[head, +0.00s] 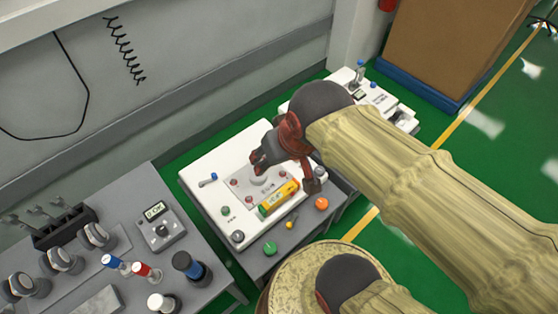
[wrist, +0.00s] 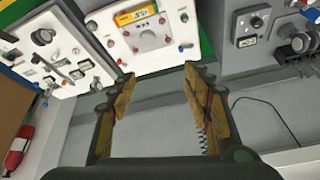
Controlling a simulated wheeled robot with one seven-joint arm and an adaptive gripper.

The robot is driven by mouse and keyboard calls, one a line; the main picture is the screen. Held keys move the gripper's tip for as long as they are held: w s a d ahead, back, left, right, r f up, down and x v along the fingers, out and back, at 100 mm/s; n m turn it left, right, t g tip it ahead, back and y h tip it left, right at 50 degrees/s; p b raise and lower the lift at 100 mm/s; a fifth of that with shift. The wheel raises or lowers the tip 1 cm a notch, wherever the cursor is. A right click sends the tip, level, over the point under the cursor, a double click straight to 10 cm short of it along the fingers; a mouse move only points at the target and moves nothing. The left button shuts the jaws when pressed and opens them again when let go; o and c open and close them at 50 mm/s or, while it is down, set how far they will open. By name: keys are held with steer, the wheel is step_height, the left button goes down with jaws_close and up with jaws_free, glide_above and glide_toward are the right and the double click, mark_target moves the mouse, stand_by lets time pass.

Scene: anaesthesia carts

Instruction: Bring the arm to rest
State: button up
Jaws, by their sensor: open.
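My gripper (head: 287,172) is open and empty. In the head view it appears over the white instrument panel (head: 205,170), and part of the panel is hidden behind it. In the wrist view the two fingers of my gripper (wrist: 160,80) stand apart with only grey wall and cart edge seen between them. My arm, in a pale yellow sleeve, reaches in from the right of the head view. A yellow meter (head: 279,198) lies on the panel close to my gripper; it also shows in the wrist view (wrist: 135,15). I cannot tell the exact gap to the panel.
A grey cart (head: 125,205) on the left carries a small display box (head: 160,230), knobs and connectors. Another white panel (head: 400,100) stands behind my arm. A cardboard box (head: 450,40) is at the upper right. A fire extinguisher (wrist: 18,150) shows lower left. Green floor is open at right.

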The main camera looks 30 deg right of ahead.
steer(key=shift+s+a+r+n, duration=0.1)
steer(key=shift+s+r+n, duration=0.2)
steer(key=shift+s, duration=0.25)
steer(key=shift+s+r+n, duration=0.2)
steer(key=shift+s+r, duration=0.05)
steer(key=shift+s, duration=0.3)
